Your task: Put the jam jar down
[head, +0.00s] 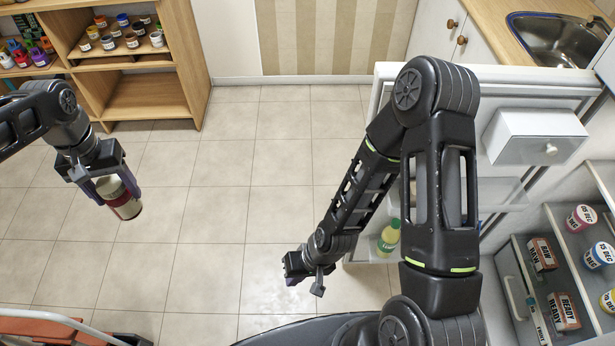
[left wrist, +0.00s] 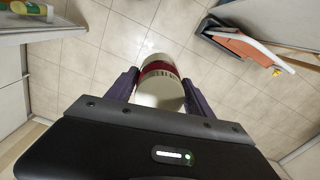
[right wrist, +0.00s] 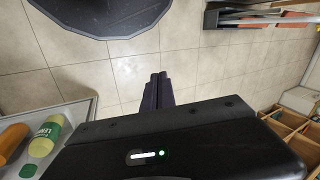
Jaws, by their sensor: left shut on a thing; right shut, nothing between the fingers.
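The jam jar (head: 125,206), pale with a dark red band, is in my left gripper (head: 117,190) in the head view, tilted and held above the tiled floor. In the left wrist view the jar (left wrist: 160,92) sits between the two fingers, which press on its sides. My right gripper (head: 305,284) is low near the middle of the head view, beside the open fridge. In the right wrist view its fingers (right wrist: 159,80) are together with nothing between them.
A wooden shelf unit (head: 190,65) holding several small jars stands at the back left. An open fridge (head: 510,215) with drawers, packets and pots is on the right; a lemon-coloured bottle (head: 389,238) stands in its door. The tiled floor (head: 220,215) between is clear.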

